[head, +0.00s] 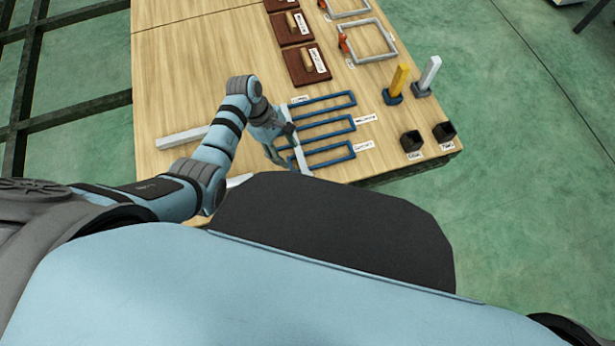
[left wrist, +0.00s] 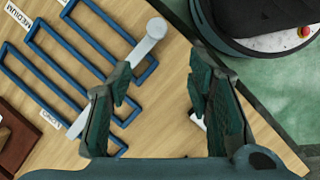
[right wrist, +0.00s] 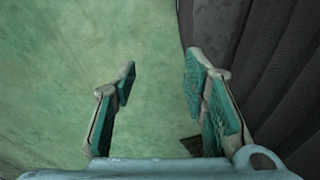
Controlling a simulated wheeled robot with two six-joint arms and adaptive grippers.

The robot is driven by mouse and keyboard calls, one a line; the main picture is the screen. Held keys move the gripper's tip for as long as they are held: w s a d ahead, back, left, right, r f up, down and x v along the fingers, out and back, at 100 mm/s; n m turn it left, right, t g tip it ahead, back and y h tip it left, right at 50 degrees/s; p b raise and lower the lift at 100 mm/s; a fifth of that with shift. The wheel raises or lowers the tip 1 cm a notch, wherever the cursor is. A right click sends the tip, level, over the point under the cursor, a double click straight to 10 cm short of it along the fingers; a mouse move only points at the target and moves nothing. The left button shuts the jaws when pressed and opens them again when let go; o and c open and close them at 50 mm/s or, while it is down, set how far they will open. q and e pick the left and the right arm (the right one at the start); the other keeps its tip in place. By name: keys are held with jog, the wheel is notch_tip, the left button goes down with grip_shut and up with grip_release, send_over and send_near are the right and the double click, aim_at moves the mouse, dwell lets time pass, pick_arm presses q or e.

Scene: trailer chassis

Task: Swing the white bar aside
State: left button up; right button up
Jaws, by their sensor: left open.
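The white bar (head: 301,159) lies across the blue rectangular frames (head: 335,156) near the table's front edge. In the left wrist view the bar (left wrist: 136,52) runs diagonally over the blue frames (left wrist: 60,80) and has a rounded end at the top. My left gripper (head: 281,152) is low over the table, just left of the bar. Its fingers (left wrist: 158,82) are apart, with bare wood between them. The left-hand finger covers part of the bar, and I cannot tell whether they touch. My right gripper (right wrist: 158,82) is open and empty above the green floor.
A pale block (head: 182,138) lies left of my left arm. Brown boards with handles (head: 307,64) and a grey frame (head: 368,41) are further back. A yellow post (head: 397,80), a white post (head: 429,74) and black cups (head: 411,142) stand near the right table edge.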

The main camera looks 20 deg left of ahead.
aim_at(307, 176)
pick_arm(q)
jog(key=shift+n, duration=0.3)
jog(key=b+x, duration=0.2)
jog(key=x, duration=0.1)
jog(key=d+b+x, duration=0.1)
jog(key=b+x, duration=0.1)
jog(key=x, duration=0.1)
jog(key=b+x, duration=0.2)
jog(key=x, duration=0.2)
jog(key=shift+w+d+r, duration=0.15)
jog(key=shift+d+r, duration=0.05)
jog(key=shift+r, duration=0.1)
jog(key=shift+b+x, duration=0.85)
jog(key=shift+x, duration=0.3)
jog(key=shift+d+f, duration=0.1)
jog(key=shift+d, duration=0.05)
pick_arm(e)
notch_tip(307, 176, down, 8)
jog(key=d, duration=0.2)
jog(key=shift+w+d, duration=0.15)
jog(key=shift+w, duration=0.1)
pick_arm(q)
jog(key=shift+c, duration=0.6)
grip_shut()
pick_arm(e)
jog(key=shift+a, duration=0.2)
